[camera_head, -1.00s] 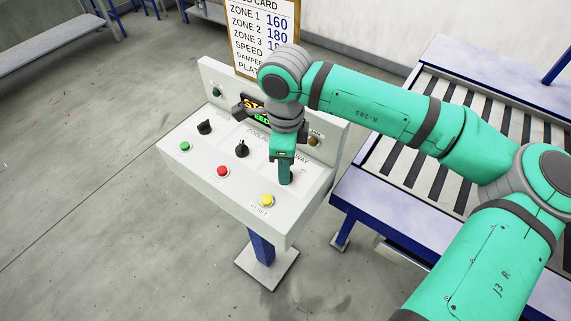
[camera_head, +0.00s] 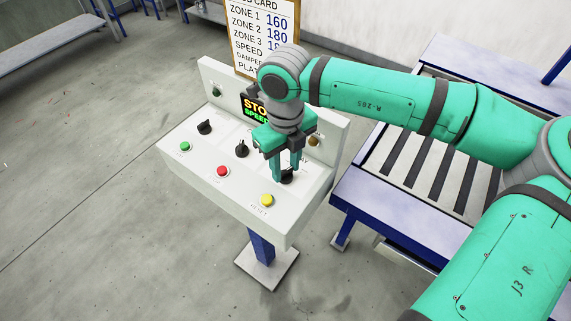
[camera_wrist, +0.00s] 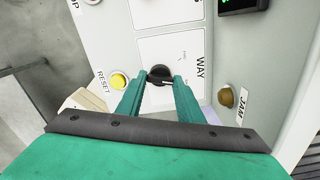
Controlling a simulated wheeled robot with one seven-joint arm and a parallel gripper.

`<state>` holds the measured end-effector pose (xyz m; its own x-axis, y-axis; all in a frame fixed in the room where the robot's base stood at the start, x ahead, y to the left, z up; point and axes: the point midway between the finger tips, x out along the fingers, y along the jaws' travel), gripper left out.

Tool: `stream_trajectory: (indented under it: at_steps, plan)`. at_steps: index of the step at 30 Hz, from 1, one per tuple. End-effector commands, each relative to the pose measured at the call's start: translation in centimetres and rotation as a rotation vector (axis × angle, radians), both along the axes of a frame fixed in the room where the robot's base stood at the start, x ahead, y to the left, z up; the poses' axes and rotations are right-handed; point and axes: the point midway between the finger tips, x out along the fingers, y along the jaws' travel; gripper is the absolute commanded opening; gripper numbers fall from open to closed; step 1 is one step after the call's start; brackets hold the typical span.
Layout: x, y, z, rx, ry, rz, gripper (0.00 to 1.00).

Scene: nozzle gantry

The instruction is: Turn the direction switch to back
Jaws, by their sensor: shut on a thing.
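The direction switch (camera_head: 287,178) is a black rotary knob at the right end of the control panel's sloped face. It also shows in the wrist view (camera_wrist: 159,73), next to the word WAY, with a pale mark on it.
Two other black knobs (camera_head: 242,149) (camera_head: 205,127) sit to the left. Green (camera_head: 185,146), red (camera_head: 222,171) and yellow RESET (camera_head: 267,200) buttons line the front. A lit display (camera_head: 256,107) stands behind my gripper. A roller conveyor (camera_head: 347,206) is to the right.

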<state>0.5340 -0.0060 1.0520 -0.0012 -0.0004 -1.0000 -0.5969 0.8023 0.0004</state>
Motion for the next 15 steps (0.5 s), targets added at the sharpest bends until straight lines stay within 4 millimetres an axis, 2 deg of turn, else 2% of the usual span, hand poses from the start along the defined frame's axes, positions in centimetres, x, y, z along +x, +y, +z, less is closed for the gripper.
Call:
stream_trajectory:
  at_steps: [6, 15]
  plan:
    - [0.09, 0.09, 0.17, 0.001, -0.004, -0.130, 0.11]
    - [0.11, 0.12, 0.19, 0.003, -0.004, -0.222, 0.11]
